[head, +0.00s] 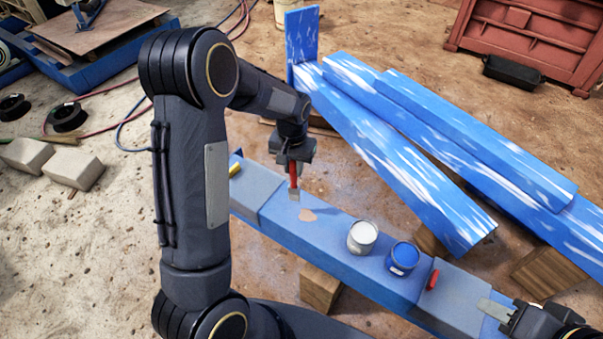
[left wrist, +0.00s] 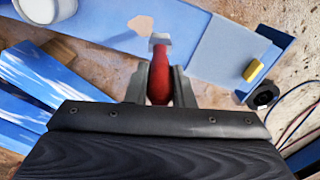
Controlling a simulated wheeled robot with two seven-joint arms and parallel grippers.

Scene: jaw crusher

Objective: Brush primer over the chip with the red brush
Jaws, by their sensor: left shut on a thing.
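My left gripper (head: 294,164) is shut on the red brush (head: 294,178), which points down over the blue beam (head: 335,227). In the left wrist view the red handle (left wrist: 160,82) sits between the two fingers, with pale bristles (left wrist: 160,41) beyond. The chip (head: 308,214) is a bare tan patch on the beam's top, also seen in the left wrist view (left wrist: 140,24). The brush tip appears just beside it, apart from it; its height is unclear. A can with white contents (head: 363,236) stands right of the chip. My right gripper (head: 500,311) is at the lower right, its jaw state unclear.
A can with blue contents (head: 402,259) stands beside the white one. A red object (head: 432,280) and a yellow one (head: 236,170) lie along the beam. Blue and white painted beams (head: 400,165) lie behind. Grey blocks (head: 72,171) are on the dirt floor at left.

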